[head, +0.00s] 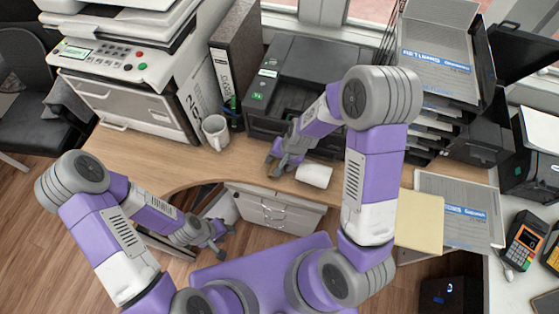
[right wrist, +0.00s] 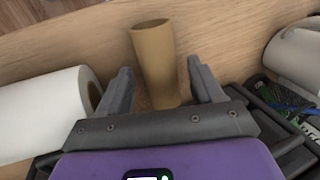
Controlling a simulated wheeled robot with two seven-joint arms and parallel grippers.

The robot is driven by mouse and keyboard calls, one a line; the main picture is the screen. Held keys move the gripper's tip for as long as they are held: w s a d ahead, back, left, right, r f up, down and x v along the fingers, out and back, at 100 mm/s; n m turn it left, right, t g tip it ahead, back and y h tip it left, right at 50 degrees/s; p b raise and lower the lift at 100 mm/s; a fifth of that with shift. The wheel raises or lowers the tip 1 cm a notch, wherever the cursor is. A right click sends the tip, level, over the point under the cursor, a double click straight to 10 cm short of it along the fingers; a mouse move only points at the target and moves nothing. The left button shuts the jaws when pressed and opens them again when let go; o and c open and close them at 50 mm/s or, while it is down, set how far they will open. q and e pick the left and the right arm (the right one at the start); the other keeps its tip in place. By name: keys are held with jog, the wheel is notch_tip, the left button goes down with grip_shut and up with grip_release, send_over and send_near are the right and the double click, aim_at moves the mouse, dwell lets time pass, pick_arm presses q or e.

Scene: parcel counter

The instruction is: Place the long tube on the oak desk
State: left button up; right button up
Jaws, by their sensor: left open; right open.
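The long tube (right wrist: 155,65) is brown cardboard; in the right wrist view it is between the two fingers of my right gripper (right wrist: 157,88), its open end towards the top of the picture. The fingers are open, with a gap visible on either side. It seems to rest on the oak desk (right wrist: 55,50); I cannot tell whether it stands or lies. In the head view my right gripper (head: 280,164) is over the oak desk (head: 150,160) near its front edge and hides the tube. My left gripper (head: 216,240) is open and empty, low in front of the desk.
A white roll (head: 314,175) lies close beside my right gripper. A white mug (head: 215,132) stands to its left. A black printer (head: 298,85) is behind, with a binder (head: 237,55) and a large copier (head: 130,80) further left. A yellowish envelope (head: 420,220) lies to the right.

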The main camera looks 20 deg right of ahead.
jog(key=shift+r, duration=0.15)
jog(key=shift+r, duration=0.35)
jog(key=p+v, duration=0.5)
jog(key=v, duration=0.6)
jog(key=shift+s, duration=0.15)
jog(key=shift+d, duration=0.1)
